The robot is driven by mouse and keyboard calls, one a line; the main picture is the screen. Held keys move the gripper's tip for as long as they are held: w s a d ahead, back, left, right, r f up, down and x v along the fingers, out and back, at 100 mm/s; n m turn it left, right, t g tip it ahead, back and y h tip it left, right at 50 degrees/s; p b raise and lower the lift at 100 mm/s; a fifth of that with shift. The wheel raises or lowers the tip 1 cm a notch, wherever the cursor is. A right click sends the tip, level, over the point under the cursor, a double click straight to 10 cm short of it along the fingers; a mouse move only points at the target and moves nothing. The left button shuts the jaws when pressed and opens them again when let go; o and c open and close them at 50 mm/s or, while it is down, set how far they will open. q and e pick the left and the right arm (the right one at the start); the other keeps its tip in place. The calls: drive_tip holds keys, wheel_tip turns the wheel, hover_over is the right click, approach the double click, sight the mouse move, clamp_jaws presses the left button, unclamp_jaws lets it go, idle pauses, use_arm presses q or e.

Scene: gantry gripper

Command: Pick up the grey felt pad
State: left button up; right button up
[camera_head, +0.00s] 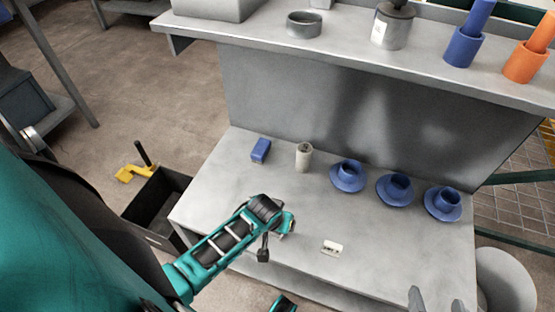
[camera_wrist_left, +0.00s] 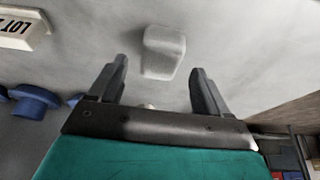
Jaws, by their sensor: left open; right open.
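The felt pad (camera_wrist_left: 163,52) looks like a pale grey block with rounded corners. It lies on the grey bench in the left wrist view, at and just beyond the fingertips of my left gripper (camera_wrist_left: 158,70). The gripper's fingers are open on either side of it, with gaps left and right. In the head view my left gripper (camera_head: 276,236) is low over the front of the bench and hides most or all of the pad. My right gripper (camera_head: 436,297) is open and empty at the bottom right, only its fingers showing.
On the bench (camera_head: 225,190) are a small label plate (camera_head: 332,247), a blue block (camera_head: 261,150), a beige cylinder (camera_head: 303,157) and three blue cups on saucers (camera_head: 396,188). A raised shelf (camera_head: 350,55) runs behind. A dark bin (camera_head: 157,205) stands left of the bench.

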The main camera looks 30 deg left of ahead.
use_arm(q)
drive_tip(key=x, duration=0.2)
drive_tip(key=shift+w+f+b, duration=0.15)
drive_tip(key=shift+f+b, duration=0.2)
drive_tip(key=shift+b, duration=0.05)
use_arm(e)
drive_tip(key=shift+f, duration=0.85)
use_arm(q)
drive_tip(key=shift+c, duration=0.4)
drive_tip(key=c, duration=1)
drive_tip(key=shift+o, duration=0.2)
drive_tip(key=shift+r, duration=0.2)
use_arm(e)
drive_tip(key=shift+r, duration=0.15)
use_arm(q)
wheel_tip(320, 180, up, 20)
drive_tip(key=p, duration=0.8)
drive_tip(key=shift+f, duration=0.15)
use_arm(e)
drive_tip(key=r, duration=0.1)
drive_tip(key=d+r, duration=0.1)
drive_tip(key=r, duration=0.3)
drive_tip(key=shift+s+d+r, duration=0.25)
drive_tip(key=shift+s, duration=0.15)
